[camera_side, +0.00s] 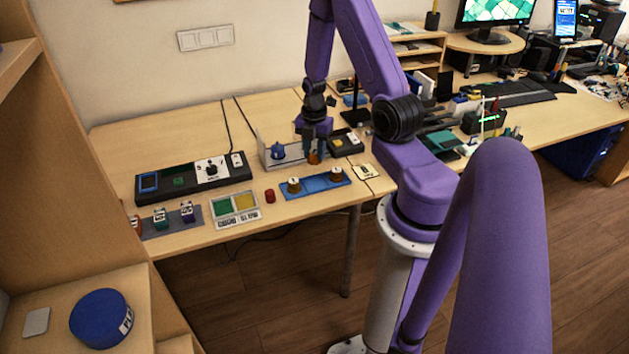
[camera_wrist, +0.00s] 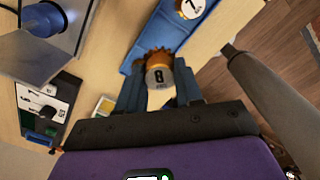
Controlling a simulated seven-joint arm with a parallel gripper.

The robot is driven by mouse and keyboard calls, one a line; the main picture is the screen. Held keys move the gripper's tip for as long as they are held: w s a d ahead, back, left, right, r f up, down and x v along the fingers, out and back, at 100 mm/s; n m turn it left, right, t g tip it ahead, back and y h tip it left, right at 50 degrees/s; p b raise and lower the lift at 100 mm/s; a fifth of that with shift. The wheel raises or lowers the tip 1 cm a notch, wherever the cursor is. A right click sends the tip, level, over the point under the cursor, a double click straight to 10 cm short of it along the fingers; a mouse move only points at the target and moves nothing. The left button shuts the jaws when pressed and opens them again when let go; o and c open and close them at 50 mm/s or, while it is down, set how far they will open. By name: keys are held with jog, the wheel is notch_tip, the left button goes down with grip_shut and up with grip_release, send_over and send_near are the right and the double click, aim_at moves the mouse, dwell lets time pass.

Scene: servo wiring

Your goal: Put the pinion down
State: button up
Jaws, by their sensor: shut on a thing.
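The pinion (camera_side: 314,158) is a small brassy toothed piece held at the tips of my gripper (camera_side: 314,153), above the table. In the wrist view the pinion (camera_wrist: 158,72) shows a pale round face marked 8, between the two blue fingers of my gripper (camera_wrist: 158,84). The gripper is shut on it. A blue tray (camera_side: 315,183) lies on the table in front of the gripper and bears two brassy pieces, left (camera_side: 293,185) and right (camera_side: 336,174). In the wrist view the tray (camera_wrist: 140,52) shows behind the held pinion, with a piece marked 7 (camera_wrist: 190,8) at the top.
A grey bracket (camera_side: 268,158) with a blue part (camera_side: 278,151) stands close left of the gripper. A black box (camera_side: 345,141) is close right. A dark control panel (camera_side: 180,183), a green-and-yellow tray (camera_side: 235,221) and a red cylinder (camera_side: 269,195) are further left.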

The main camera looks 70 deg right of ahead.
jog(key=shift+s+f, duration=0.2)
jog(key=shift+f, duration=4.05)
jog(key=o, duration=1.1)
jog(key=shift+f, duration=0.1)
jog(key=shift+c, duration=0.2)
